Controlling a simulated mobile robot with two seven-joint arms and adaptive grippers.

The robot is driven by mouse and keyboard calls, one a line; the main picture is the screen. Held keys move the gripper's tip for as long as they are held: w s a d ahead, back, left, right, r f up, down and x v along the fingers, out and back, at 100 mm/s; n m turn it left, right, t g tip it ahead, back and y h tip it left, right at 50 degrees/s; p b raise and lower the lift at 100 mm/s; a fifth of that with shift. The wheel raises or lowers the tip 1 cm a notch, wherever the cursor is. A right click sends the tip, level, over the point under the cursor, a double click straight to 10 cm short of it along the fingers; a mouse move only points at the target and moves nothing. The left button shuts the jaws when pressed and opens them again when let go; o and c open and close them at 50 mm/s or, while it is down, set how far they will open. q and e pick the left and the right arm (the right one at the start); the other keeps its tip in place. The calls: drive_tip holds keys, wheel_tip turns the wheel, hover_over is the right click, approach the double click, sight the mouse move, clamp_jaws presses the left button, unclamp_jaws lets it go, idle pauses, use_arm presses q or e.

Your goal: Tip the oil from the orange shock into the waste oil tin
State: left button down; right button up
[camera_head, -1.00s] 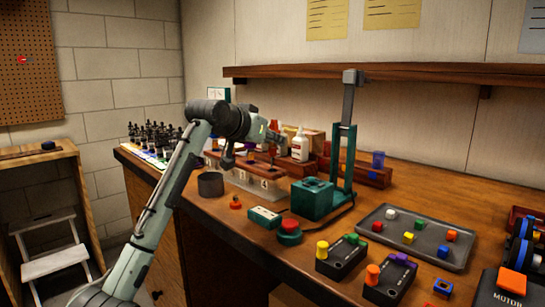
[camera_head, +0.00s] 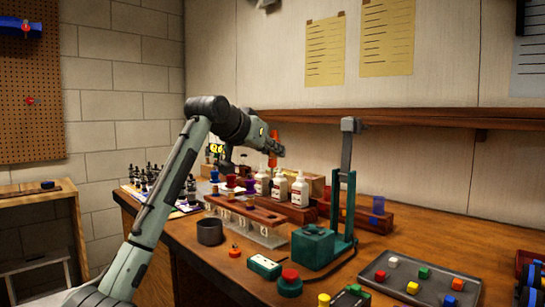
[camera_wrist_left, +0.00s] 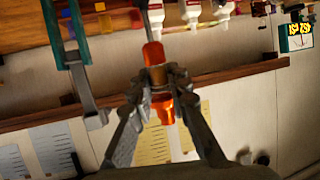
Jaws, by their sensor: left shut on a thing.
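My left gripper (camera_head: 274,151) is shut on the orange shock (camera_head: 272,141) and holds it in the air above the back of the bench. In the left wrist view the orange shock (camera_wrist_left: 163,104) sits between the two fingers (camera_wrist_left: 158,78), with a red end sticking out past them. The waste oil tin appears to be the dark, open round tin (camera_head: 209,232) at the bench's front left, below and left of the gripper. Its inside is too dark to read. My right gripper is out of view.
A wooden stand with clear numbered fronts (camera_head: 248,215) is right of the tin. White bottles (camera_head: 299,190) stand behind it. A tall green press (camera_head: 346,200) rises to the right. A shelf (camera_head: 400,125) runs along the wall behind the gripper.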

sight(272, 132)
use_arm(q)
drive_tip(key=shift+r, duration=2.15)
